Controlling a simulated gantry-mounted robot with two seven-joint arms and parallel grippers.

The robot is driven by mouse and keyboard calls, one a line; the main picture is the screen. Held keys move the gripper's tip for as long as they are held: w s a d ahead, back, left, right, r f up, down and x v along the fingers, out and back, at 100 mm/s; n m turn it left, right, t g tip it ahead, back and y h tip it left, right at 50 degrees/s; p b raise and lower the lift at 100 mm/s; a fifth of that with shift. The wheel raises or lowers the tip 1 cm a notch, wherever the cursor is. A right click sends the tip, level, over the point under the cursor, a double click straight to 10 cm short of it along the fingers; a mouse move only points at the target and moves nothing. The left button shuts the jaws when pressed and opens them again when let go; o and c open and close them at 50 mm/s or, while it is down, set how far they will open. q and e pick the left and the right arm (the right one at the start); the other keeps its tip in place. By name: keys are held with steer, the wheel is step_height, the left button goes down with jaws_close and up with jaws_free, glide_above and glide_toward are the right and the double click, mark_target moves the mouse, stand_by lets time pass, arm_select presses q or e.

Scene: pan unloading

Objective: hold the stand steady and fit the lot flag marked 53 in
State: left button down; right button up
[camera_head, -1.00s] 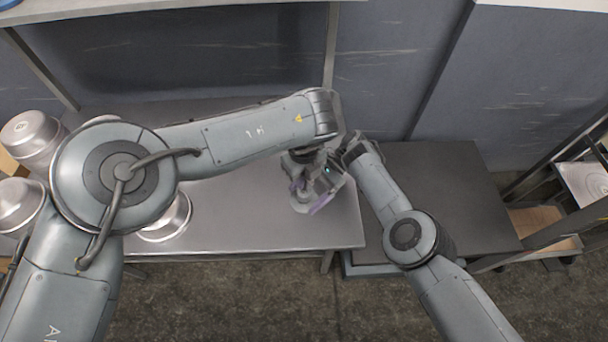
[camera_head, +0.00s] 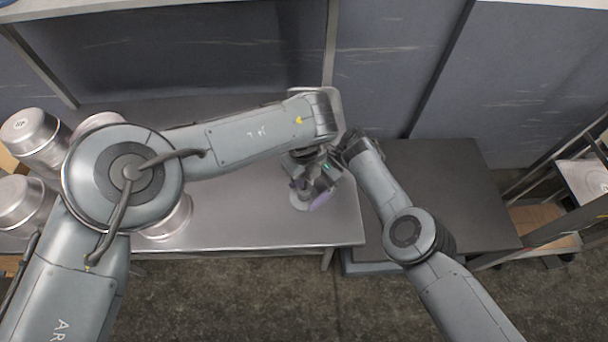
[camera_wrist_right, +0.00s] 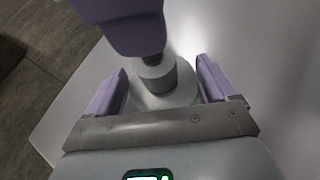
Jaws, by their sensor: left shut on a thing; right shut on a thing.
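The stand is a grey piece with a round flat base and a short cylinder (camera_wrist_right: 158,78), upright on the metal table. Its base also shows in the head view (camera_head: 299,203). My right gripper (camera_wrist_right: 162,65) has its two purple fingers on either side of the base and is shut on the stand; it also shows in the head view (camera_head: 318,193). My left gripper (camera_head: 298,182) is above the stand. Its purple finger (camera_wrist_right: 122,25) shows at the top of the wrist view, with a dark stem (camera_wrist_right: 154,58) below it at the cylinder's top. The flag's face and number are hidden.
Several metal pots (camera_head: 33,134) stand at the table's left end, partly behind my left arm. The metal table (camera_head: 240,215) is clear in front of the grippers. A dark lower table (camera_head: 440,190) stands to the right, with a rack (camera_head: 575,235) beyond.

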arm_select(q)
steer(key=shift+f, duration=0.2)
steer(key=c, duration=1)
jaws_free()
step_height(320, 180, up, 12)
steer(key=shift+r, duration=0.1)
arm_select(e)
steer(key=o, duration=0.6)
steer(key=shift+r, duration=0.1)
